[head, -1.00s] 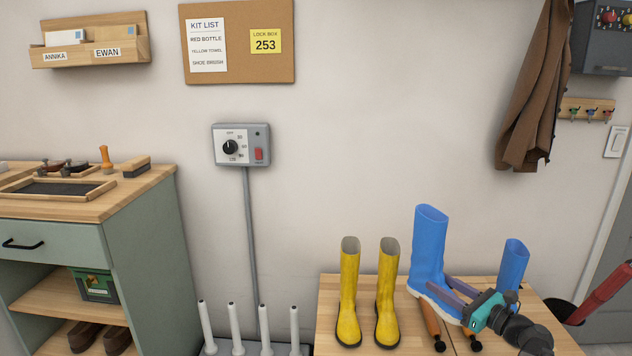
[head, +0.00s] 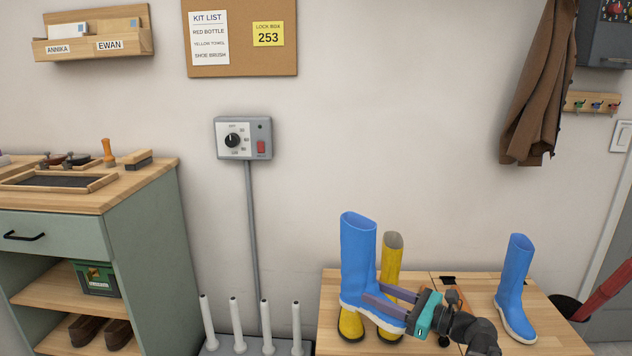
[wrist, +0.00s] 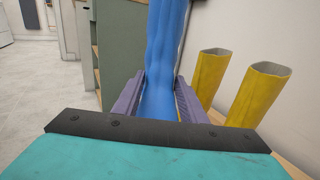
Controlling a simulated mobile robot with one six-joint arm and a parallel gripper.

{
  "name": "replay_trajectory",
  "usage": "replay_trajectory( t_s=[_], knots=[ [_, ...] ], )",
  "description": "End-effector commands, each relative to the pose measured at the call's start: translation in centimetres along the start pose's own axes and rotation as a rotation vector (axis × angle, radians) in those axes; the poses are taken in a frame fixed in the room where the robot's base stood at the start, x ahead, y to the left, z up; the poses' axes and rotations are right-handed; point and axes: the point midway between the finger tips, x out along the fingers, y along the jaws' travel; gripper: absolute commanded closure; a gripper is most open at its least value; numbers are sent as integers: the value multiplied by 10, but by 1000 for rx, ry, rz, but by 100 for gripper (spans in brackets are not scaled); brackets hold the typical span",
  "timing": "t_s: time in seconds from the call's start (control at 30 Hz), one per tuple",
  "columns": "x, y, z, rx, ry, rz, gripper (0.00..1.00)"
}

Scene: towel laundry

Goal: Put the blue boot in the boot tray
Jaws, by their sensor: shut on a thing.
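A blue boot (head: 358,250) with a white sole is held upright by my gripper (head: 372,295), whose purple fingers are shut around its lower part. In the wrist view the boot (wrist: 165,45) stands between both fingers (wrist: 160,92). In the head view it is in front of the yellow boots; I cannot tell its height above the bench. A second blue boot (head: 516,275) stands upright on the bench at the right, apart from my gripper. I cannot make out a boot tray for certain.
Two yellow boots (head: 391,262) stand behind the held boot on the wooden bench (head: 475,285). A rack with several white posts (head: 236,325) stands left of the bench. The cabinet (head: 145,225) is further left, with a shallow dark-bottomed tray (head: 92,184) on top.

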Motion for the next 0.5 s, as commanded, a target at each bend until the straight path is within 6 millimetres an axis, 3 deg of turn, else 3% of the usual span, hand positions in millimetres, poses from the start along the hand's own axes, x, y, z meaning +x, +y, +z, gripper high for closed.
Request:
replay_trajectory(
  t_s=[0.5],
  knots=[
    [-1, 0, 41, 1, -1, -4, 96]
  ],
)
